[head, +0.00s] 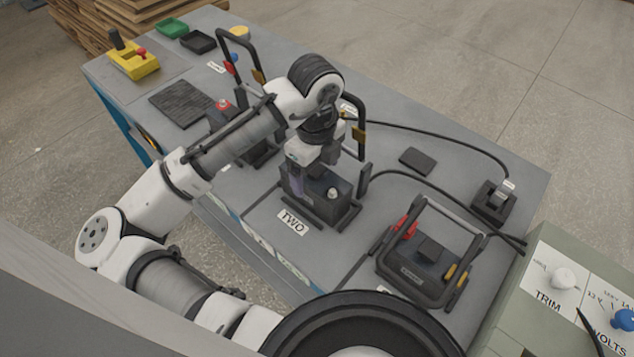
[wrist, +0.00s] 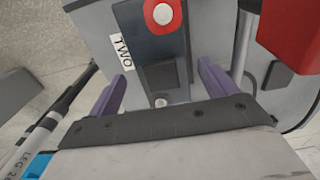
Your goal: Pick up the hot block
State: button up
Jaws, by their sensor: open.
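A dark battery block (head: 322,194) with a pale round post sits in the bay marked TWO. My gripper (head: 308,176) is over it, pointing down. In the wrist view, the purple fingers of my gripper (wrist: 160,88) are apart, one on each side of a dark block face (wrist: 160,76); whether they touch it I cannot tell. A red ring with a white centre (wrist: 163,14) shows just beyond. Another dark block (head: 425,262) stands to the right under a raised black handle. A further block with a red part (head: 223,106) is partly hidden behind my arm. No visible mark shows which one is hot.
Black cables run to a socket box (head: 493,202). A black pad (head: 416,161) lies on the table. A control panel (head: 545,298) is at lower right.

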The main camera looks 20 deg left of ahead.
jog(key=shift+w+a+f+p, duration=0.1)
jog(key=shift+f+p, duration=0.25)
jog(key=shift+f, duration=0.95)
jog(key=shift+w+a+f+p, duration=0.1)
jog(key=shift+f+p, duration=0.25)
jog(key=shift+f, duration=0.9)
jog(key=shift+c, duration=0.3)
jog(key=shift+w+r, duration=0.1)
jog(key=shift+r, duration=0.05)
grip_shut()
